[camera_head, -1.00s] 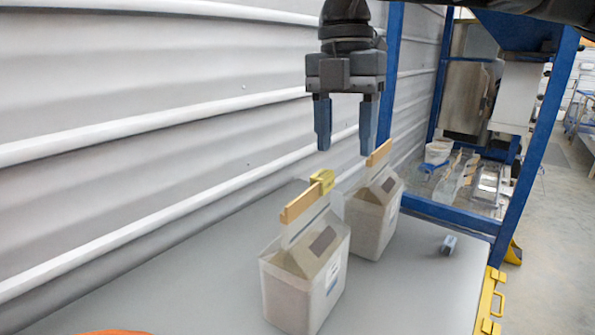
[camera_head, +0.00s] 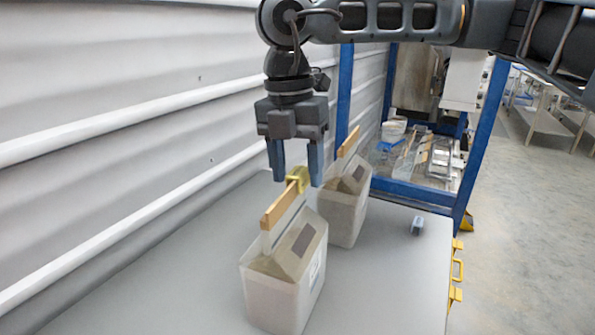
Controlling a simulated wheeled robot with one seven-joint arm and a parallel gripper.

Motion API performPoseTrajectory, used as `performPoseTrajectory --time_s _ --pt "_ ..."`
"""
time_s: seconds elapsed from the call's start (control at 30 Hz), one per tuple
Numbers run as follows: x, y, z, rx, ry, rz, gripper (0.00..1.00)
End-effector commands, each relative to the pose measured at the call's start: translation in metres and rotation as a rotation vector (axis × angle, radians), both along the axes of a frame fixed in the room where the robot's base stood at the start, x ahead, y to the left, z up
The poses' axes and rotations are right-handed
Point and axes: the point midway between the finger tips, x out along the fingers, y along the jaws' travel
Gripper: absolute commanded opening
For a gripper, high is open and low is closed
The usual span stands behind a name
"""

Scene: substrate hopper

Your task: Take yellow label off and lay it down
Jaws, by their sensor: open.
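The yellow label (camera_head: 298,178) is a small yellow clip-like piece at the far end of the wooden bar (camera_head: 279,206) on top of the nearer carton-shaped bag (camera_head: 285,275). My gripper (camera_head: 296,183) is open, fingers pointing down. In the picture its two fingertips lie on either side of the yellow label, at about its height. I cannot tell whether either finger touches it. A second similar bag (camera_head: 345,205) with its own wooden bar (camera_head: 349,141) stands just behind.
Both bags stand upright on a grey table (camera_head: 385,285). A ribbed wall (camera_head: 120,130) runs along the left. A blue frame (camera_head: 480,140) stands behind. The front right of the table is clear.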

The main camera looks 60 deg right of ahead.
Motion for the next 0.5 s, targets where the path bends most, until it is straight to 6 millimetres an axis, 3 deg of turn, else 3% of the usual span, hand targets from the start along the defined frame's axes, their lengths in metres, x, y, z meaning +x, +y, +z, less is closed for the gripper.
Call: performPoseTrajectory --time_s 0.27,0.5 --pt "-0.0003 -0.0001 -0.0043 -0.001 -0.001 0.0 0.55" --pt "-0.0003 -0.0001 -0.0041 -0.001 -0.001 0.0 0.34"
